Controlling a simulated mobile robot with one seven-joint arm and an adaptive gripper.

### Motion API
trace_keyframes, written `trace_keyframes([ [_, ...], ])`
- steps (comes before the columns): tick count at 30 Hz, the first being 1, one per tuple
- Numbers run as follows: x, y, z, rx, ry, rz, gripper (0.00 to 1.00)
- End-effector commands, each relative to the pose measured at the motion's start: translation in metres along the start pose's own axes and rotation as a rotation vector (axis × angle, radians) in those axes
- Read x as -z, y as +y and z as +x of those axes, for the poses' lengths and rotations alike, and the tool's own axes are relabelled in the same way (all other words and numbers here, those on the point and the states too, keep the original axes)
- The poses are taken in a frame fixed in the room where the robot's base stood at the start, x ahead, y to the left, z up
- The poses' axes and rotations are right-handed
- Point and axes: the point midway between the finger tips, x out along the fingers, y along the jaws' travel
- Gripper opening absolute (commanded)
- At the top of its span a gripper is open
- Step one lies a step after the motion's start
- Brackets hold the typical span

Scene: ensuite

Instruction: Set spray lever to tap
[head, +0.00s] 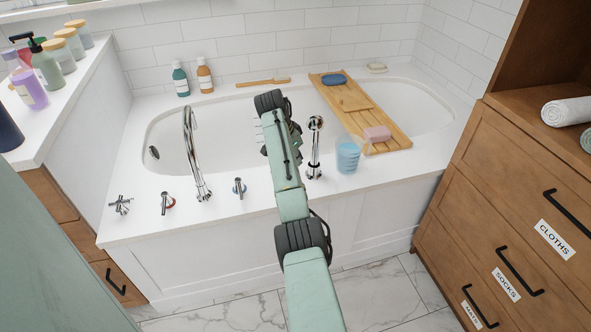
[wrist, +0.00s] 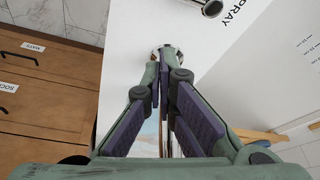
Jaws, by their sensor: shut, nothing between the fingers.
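In the wrist view the word SPRAY stands on a white surface (wrist: 232,45), close to a chrome fitting (wrist: 211,7) cut by the top edge. I cannot tell for sure which fitting is the spray lever. My gripper (wrist: 165,62) is shut and empty, its fingers converging over a round chrome part (wrist: 179,50) that they partly hide. Contact is unclear. In the head view the tub rim carries a cross handle (head: 121,205), a red-marked lever (head: 166,203), a curved tap (head: 190,150), a blue-marked lever (head: 239,188) and a hand shower (head: 315,145). My arm hides the fingertips there.
Bottles (head: 181,80) stand at the back. A drawer cabinet (head: 500,235) bounds the right side.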

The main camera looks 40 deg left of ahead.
Motion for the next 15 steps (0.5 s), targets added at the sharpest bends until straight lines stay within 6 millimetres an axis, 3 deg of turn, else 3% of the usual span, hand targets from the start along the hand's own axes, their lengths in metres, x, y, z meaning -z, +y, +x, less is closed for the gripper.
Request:
trace_keyframes([
  [6,0.001,-0.005,-0.036,0.002,0.001,0.001,0.00],
  [15,0.001,-0.006,-0.050,0.000,0.000,0.001,0.00],
])
